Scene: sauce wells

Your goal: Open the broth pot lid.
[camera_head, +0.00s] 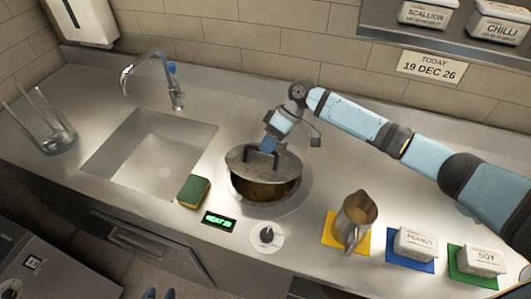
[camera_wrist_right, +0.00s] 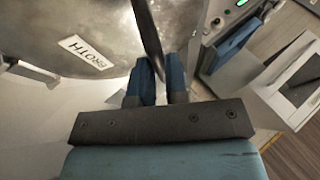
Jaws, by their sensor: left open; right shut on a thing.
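The grey metal lid (camera_head: 243,172) is over the broth pot (camera_head: 264,195) in the counter well. Brown broth shows below the lid's front edge, so the lid sits raised off the rim there. My right gripper (camera_head: 269,145) is shut on the lid's dark upright handle (camera_head: 276,158). In the right wrist view, the blue fingers (camera_wrist_right: 160,80) pinch the handle (camera_wrist_right: 147,30), and the lid (camera_wrist_right: 115,25) carries a "BROTH" label. My left gripper (camera_head: 160,293) is open and empty at the bottom edge, low in front of the counter; only its fingertips show.
A green sponge (camera_head: 194,191), a green-lit display (camera_head: 219,221) and a knob (camera_head: 267,235) lie near the pot. A jug (camera_head: 355,218), a peanut tub (camera_head: 415,244) and a soy tub (camera_head: 481,261) stand right. The sink (camera_head: 160,150) is left. Counter behind the sponge is clear.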

